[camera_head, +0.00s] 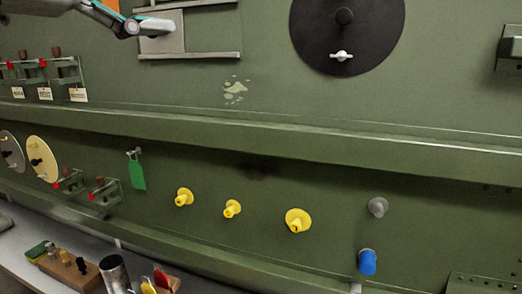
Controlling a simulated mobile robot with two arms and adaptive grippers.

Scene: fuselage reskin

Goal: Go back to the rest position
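My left gripper (160,24) comes in from the upper left on its grey arm with teal trim. Its fingertips are in front of or against a grey sliding plate (163,44) set between two horizontal rails (215,55) on the green fuselage panel (270,90). I cannot tell whether the fingers touch the plate or how far apart they are. My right gripper is not in view.
A black disc (345,55) with a white wing knob is at the upper right. Yellow plugs (297,220), a blue cap (367,262) and a green tag (137,173) are on the lower panel. A bench (30,270) with small tools stands at lower left.

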